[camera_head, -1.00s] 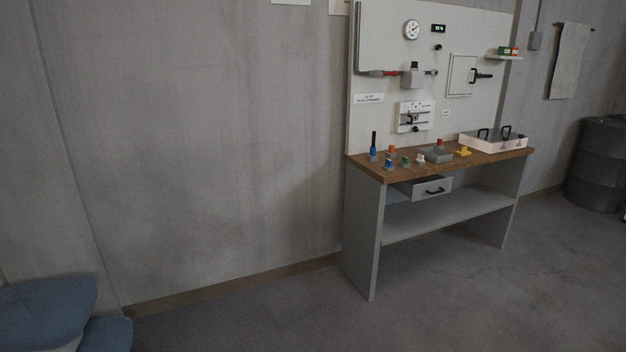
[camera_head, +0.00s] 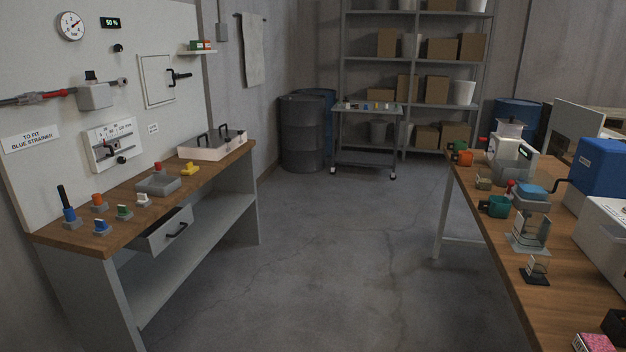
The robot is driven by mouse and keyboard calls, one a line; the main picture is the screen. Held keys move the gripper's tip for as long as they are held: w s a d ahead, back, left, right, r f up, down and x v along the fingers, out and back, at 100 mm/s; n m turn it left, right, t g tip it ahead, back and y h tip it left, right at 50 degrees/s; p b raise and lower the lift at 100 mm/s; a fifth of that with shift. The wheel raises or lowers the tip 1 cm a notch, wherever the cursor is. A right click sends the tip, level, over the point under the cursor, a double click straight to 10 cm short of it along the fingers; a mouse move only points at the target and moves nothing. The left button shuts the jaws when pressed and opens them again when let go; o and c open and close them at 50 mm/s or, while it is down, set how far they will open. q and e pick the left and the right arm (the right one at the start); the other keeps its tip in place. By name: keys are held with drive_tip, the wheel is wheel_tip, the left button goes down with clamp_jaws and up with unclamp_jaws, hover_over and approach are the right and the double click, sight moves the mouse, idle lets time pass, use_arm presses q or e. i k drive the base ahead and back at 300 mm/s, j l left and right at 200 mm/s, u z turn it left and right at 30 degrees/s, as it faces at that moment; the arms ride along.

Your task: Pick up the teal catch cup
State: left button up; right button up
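The teal catch cup (camera_head: 495,207) stands on the wooden bench (camera_head: 490,257) at the right, close to its left edge. Its dark handle side faces left. A clear stand-like holder (camera_head: 529,232) is just in front of it, and a blue-topped device (camera_head: 531,193) is to its right. Neither of my grippers shows in the head view, so I cannot see how far they are from the cup.
A second bench (camera_head: 140,207) with small coloured parts and a half-open drawer (camera_head: 164,231) stands at the left. The concrete floor (camera_head: 350,240) between the benches is clear. A wheeled cart (camera_head: 366,133), a dark drum (camera_head: 302,134) and shelving stand at the back.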

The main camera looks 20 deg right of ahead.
sight(498, 206)
drive_tip(key=i+l+z, duration=0.15)
drive_tip(key=i+z, duration=0.3)
drive_tip(key=i, duration=0.15)
drive_tip(key=i+z, duration=0.45)
drive_tip(key=i, duration=0.15)
drive_tip(key=i+j, duration=0.1)
drive_tip(key=i, duration=0.8)
drive_tip(key=i+j+u, duration=0.15)
drive_tip(key=i, duration=0.75)
